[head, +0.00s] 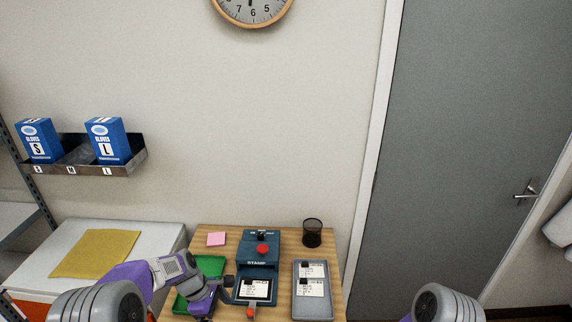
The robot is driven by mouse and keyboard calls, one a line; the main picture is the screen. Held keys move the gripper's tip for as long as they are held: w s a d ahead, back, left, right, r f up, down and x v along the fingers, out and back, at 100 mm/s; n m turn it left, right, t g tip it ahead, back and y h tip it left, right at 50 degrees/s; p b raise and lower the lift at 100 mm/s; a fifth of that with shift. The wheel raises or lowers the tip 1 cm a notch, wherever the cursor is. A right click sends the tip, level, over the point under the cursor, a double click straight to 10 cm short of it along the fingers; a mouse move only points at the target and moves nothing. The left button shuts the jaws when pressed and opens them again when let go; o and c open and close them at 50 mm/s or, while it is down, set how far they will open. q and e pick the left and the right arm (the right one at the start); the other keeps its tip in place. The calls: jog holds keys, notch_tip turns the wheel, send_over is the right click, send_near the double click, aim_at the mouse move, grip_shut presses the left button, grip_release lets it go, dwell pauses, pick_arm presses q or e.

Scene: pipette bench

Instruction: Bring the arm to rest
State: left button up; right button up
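My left arm reaches in from the lower left over the wooden bench. My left gripper (229,290) is low, at the left side of a dark teal stamp device (259,247) with a red button. It is small and partly hidden by my wrist, so I cannot tell whether its fingers are open or touch anything. A white card with dark print (253,289) lies at the front of the stamp device. My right arm shows only as a rounded grey link at the lower right; its gripper is out of view.
A grey tray (313,312) with labelled cards lies right of the stamp device. A green tray (209,264) is partly behind my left arm. A yellow cloth (96,253) lies on the left white surface.

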pick_arm(q)
notch_tip(320, 180, down, 9)
jog(key=s+m, duration=0.1)
jog(key=m, duration=0.2)
jog(key=s+d+f+m, duration=0.4)
jog(key=s+f+m, duration=0.1)
jog(key=s, duration=0.4)
jog(key=s+d+f+m, duration=0.4)
jog(key=s+f+m, duration=0.2)
jog(key=s, duration=0.3)
jog(key=shift+d+f+t, duration=0.25)
jog(key=shift+f+t, duration=0.05)
jog(key=shift+f, duration=0.2)
